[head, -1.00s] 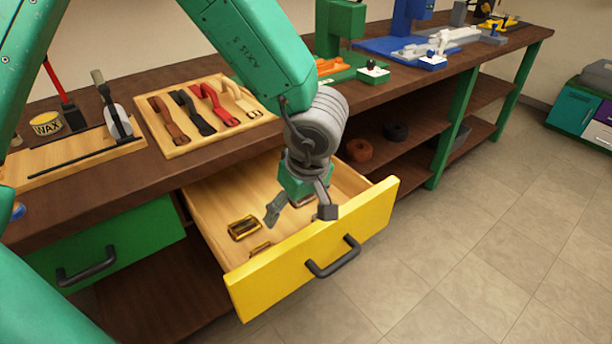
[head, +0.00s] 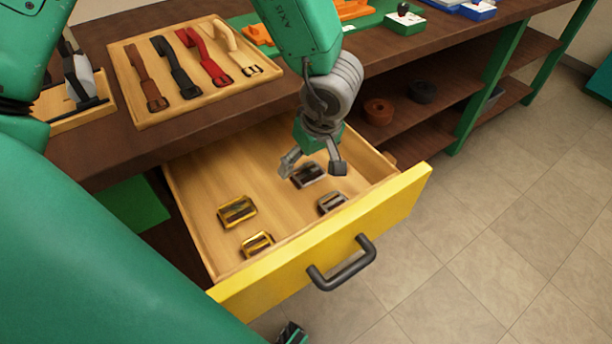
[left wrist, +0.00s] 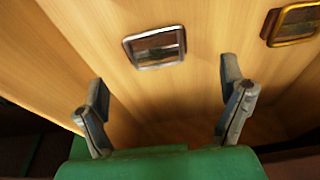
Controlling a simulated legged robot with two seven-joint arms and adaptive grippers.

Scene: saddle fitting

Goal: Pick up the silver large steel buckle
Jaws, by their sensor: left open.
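The silver large buckle (head: 308,174) lies flat in the open drawer, partly behind my left gripper's fingers in the head view. A silver buckle, apparently this one, shows whole in the left wrist view (left wrist: 155,47), beyond and between the fingertips. My left gripper (head: 313,165) points down above it, open and empty; its spread fingers also show in the left wrist view (left wrist: 163,82). No contact with the buckle shows. A smaller silver buckle (head: 332,203) lies nearer the drawer front.
A large gold buckle (head: 237,211) and a smaller gold one (head: 257,244) lie at the drawer's left. The yellow drawer front (head: 325,240) and wooden side walls enclose them. The bench top (head: 110,165) overhangs behind, with a tray of straps (head: 150,118).

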